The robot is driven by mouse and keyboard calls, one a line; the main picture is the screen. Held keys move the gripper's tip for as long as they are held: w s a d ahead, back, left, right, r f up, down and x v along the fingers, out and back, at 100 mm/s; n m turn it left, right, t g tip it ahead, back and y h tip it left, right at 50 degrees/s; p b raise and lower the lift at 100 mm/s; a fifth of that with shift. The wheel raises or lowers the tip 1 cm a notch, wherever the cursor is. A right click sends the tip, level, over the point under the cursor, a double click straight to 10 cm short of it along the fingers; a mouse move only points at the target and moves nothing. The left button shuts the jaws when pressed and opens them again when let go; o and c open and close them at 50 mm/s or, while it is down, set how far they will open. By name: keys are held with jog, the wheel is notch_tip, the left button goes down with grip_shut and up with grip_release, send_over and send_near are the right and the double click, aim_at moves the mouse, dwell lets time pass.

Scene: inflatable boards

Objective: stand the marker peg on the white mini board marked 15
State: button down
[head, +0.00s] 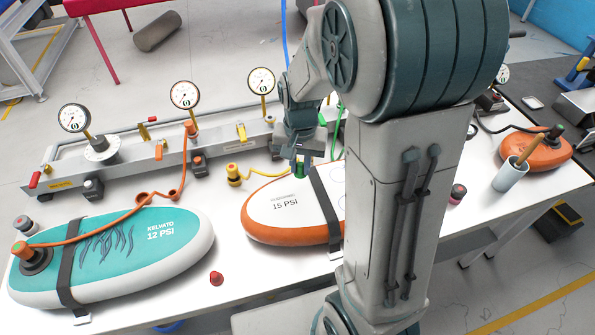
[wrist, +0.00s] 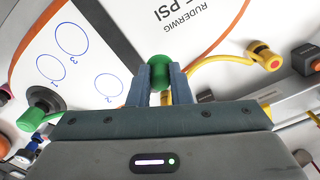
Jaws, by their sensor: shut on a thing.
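The white mini board (head: 268,218) with an orange rim and "15 PSI" on it lies on the table, partly hidden behind my arm. It fills much of the wrist view (wrist: 125,22), with a dark strap across it and several blue numbered circles. My gripper (head: 303,160) is over the board's far edge, shut on a green marker peg (wrist: 159,72). The peg's round green top shows between the fingers; a bit of green also shows in the head view (head: 299,168). Its lower end is hidden, and I cannot tell if it touches the board.
A teal board (head: 150,255) marked 12 PSI lies at left. A rail with gauges (head: 184,95) runs along the back. A yellow hose fitting (head: 233,171) is close left of my gripper. A red cap (head: 216,278) lies near the front; a white cup (head: 509,175) stands at right.

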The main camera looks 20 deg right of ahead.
aim_at(297, 173)
jog(key=shift+w+a+f, duration=0.3)
jog(key=shift+a+f, duration=0.05)
jog(key=shift+f+p, duration=0.3)
jog(key=shift+f, duration=1.6)
jog(key=shift+f, duration=0.2)
jog(key=c, duration=1.3)
grip_release()
jog(key=shift+r, duration=0.1)
